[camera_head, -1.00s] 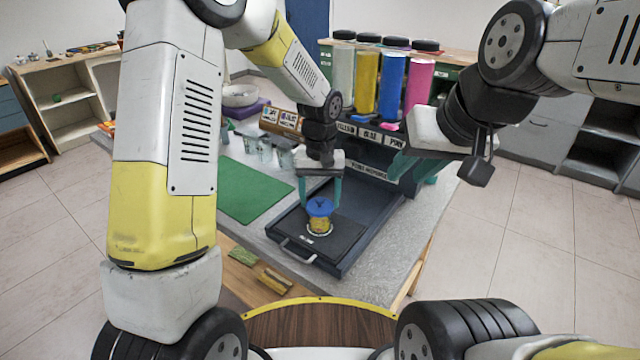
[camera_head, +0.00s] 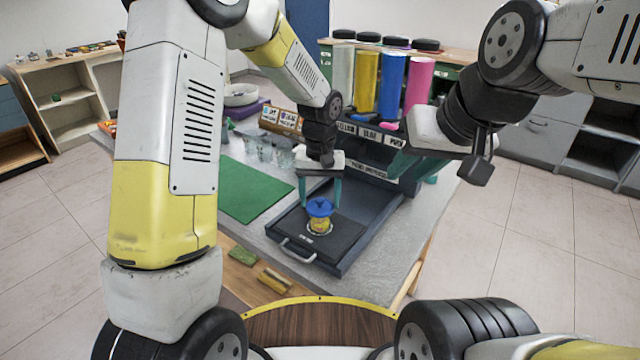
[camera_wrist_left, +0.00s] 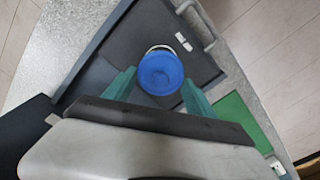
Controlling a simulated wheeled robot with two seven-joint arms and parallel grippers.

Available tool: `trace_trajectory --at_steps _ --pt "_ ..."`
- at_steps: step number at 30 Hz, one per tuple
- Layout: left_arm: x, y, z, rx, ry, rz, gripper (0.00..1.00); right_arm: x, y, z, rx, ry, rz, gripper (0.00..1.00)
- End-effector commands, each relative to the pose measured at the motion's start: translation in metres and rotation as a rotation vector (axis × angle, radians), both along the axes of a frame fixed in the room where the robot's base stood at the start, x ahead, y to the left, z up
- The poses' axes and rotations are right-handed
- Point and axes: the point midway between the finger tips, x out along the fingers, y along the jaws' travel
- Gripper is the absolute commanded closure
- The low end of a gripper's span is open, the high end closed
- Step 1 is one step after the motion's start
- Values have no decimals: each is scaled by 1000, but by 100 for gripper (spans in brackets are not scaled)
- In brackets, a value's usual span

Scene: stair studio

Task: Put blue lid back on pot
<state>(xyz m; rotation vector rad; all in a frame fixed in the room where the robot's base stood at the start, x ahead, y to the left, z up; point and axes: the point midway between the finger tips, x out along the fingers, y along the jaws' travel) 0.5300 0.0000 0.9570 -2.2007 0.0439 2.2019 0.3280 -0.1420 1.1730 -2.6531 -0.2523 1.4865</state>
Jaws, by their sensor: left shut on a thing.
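The blue lid (camera_head: 320,207) is at the top of the small yellow pot (camera_head: 320,226), which stands in a ring mark on the dark tray (camera_head: 357,229). In the left wrist view the round blue lid (camera_wrist_left: 160,72) sits between the green fingertips and hides most of the pot. My left gripper (camera_head: 321,205) points down with its fingers on either side of the lid, shut on it. Whether the lid is fully seated cannot be told. My right gripper (camera_head: 412,172) hangs at the right near the dispenser; its fingers are partly hidden by its own body.
A green mat (camera_head: 250,189) lies left of the tray, with clear cups (camera_head: 268,150) behind it. The tray's metal handle (camera_head: 298,250) faces me. A dispenser rack with coloured cylinders (camera_head: 391,84) stands behind. A yellow-brown block (camera_head: 275,281) lies near the front edge.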

Motion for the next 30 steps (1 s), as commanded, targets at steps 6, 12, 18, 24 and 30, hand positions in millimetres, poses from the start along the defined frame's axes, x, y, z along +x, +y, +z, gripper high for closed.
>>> trace_trajectory --at_steps 6,12,18,24,30 --pt "0 0 -1 0 0 0 73 0 0 0 0 0 0 69" --pt "0 0 0 0 0 0 73 0 0 0 0 0 0 69" --pt "0 0 0 0 0 0 10 0 0 0 0 0 0 69" --pt "0 0 0 0 0 0 10 0 0 0 0 0 0 69" --pt "0 0 0 0 0 0 0 0 0 0 0 0 0 69"
